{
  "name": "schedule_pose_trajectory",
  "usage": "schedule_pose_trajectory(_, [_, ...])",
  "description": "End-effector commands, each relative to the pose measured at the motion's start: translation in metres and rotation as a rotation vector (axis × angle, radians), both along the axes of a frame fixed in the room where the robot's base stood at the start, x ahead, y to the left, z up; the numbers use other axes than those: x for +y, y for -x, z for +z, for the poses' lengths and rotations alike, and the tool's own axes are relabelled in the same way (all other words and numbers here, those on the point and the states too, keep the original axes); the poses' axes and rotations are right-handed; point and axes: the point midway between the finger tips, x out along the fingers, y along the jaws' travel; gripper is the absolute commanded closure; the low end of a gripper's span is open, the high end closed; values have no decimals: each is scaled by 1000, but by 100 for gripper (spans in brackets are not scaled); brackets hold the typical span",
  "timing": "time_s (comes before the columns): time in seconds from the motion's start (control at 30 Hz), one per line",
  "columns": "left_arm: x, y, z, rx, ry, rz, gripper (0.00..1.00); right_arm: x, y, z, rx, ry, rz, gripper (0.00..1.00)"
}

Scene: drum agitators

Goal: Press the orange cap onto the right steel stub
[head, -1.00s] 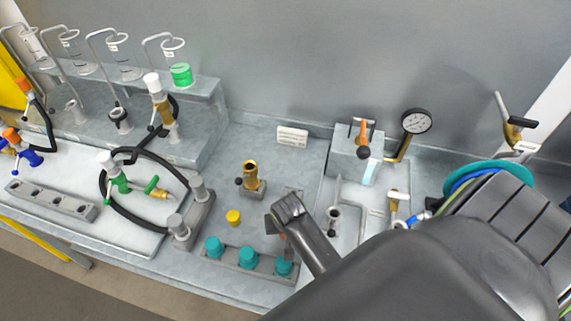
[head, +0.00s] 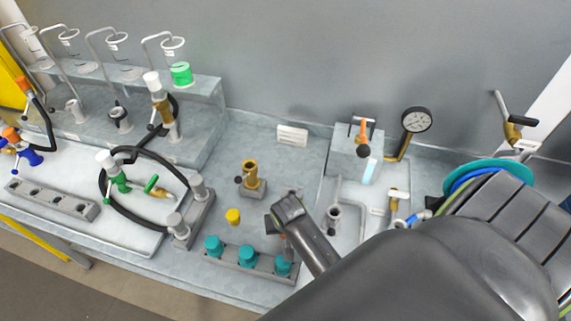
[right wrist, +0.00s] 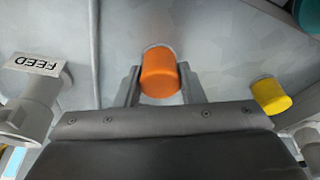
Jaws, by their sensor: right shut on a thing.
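In the right wrist view the orange cap (right wrist: 159,73) sits between the two fingers of my right gripper (right wrist: 160,88), which is shut on it. A pale rim shows just beyond the cap; I cannot tell whether this is the steel stub or whether the cap touches it. In the head view my right gripper (head: 286,212) is low over the bench, behind the row of teal caps, and mostly hides the orange cap. The right steel stub cannot be made out clearly. My left gripper is not in view.
A yellow cap (head: 233,217) stands left of the gripper, also in the wrist view (right wrist: 271,96). A brass fitting (head: 250,174) stands behind it. Teal caps (head: 248,257) line a grey rack in front. A fitting labelled FEED (right wrist: 35,85) is close on the other side.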

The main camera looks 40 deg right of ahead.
Motion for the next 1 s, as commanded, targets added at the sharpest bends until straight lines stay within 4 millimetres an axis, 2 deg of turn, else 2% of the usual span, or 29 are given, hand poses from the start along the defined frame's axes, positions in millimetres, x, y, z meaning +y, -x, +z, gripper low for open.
schedule_pose_trajectory(0.1, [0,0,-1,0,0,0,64,1,3,-4,11,-3,-1,86])
schedule_pose_trajectory(0.13, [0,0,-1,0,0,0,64,1,3,-4,12,-3,-1,62])
schedule_pose_trajectory(0.3, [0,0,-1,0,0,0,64,1,3,-3,9,-2,-1,40])
schedule_pose_trajectory(0.83, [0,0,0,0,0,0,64,0,2,-2,6,-2,0,40])
schedule_pose_trajectory(1.0, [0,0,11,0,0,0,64,0,1,8,5,-1,0,40])
